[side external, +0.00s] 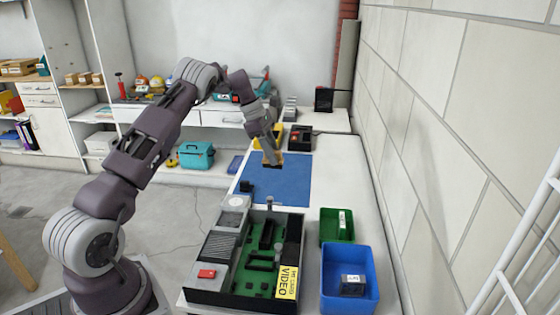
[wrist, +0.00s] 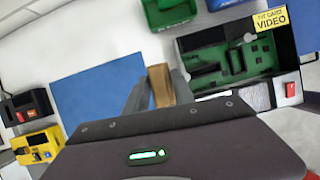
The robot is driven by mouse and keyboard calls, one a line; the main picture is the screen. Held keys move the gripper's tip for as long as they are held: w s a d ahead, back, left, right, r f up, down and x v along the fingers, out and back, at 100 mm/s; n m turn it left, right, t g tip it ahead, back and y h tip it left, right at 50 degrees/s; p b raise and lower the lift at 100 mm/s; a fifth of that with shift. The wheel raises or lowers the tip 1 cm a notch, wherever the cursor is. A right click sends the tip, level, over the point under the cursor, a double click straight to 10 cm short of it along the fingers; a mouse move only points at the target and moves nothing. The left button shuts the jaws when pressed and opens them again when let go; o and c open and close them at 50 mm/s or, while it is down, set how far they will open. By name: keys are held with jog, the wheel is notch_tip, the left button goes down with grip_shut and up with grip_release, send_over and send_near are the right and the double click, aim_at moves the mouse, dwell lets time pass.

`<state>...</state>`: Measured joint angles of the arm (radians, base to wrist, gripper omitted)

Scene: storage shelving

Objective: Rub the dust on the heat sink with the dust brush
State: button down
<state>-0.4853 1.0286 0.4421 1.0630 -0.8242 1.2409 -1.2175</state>
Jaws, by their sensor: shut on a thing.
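My gripper (side external: 270,150) is shut on a tan, wooden-looking piece, which I take to be the dust brush (side external: 273,159). It is held over the far part of the blue mat. In the wrist view the brush (wrist: 160,86) sits between the two fingers (wrist: 157,92); its bristles cannot be made out. A grey finned block (side external: 221,246), apparently the heat sink, lies at the left inside the open black case (side external: 225,299). My gripper is well beyond the case, apart from it. Dust cannot be told at this size.
The blue mat (side external: 290,185) is mostly clear. A green bin (side external: 336,239) and a blue bin (side external: 325,291) stand right of the case. A wall runs along the right.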

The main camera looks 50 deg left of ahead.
jog(key=s+d+m+g, duration=0.1)
jog(key=s+d+m, duration=0.2)
jog(key=s, duration=0.5)
jog(key=s+d+m+g+h, duration=0.1)
jog(key=s+d+m, duration=0.15)
jog(key=s, duration=0.55)
jog(key=s+d+m+g, duration=0.1)
jog(key=s+d+m, duration=0.25)
jog(key=s, duration=0.45)
jog(key=shift+n, duration=0.4)
jog(key=shift+d+f, duration=0.2)
jog(key=shift+f, duration=5.75)
jog(key=shift+w+a+f, duration=0.4)
jog(key=shift+w+a, duration=0.05)
jog(key=shift+w+a+r, duration=0.3)
jog(key=shift+w+a, duration=0.2)
jog(key=shift+w+a+r, duration=0.3)
jog(key=shift+w+a, duration=0.2)
jog(key=shift+s+d+f, duration=0.2)
jog(key=shift+s+d, duration=0.5)
jog(key=shift+s+d+f, duration=0.2)
jog(key=shift+s+d, duration=0.5)
notch_tip(320, 180, up, 7)
jog(key=shift+r, duration=0.2)
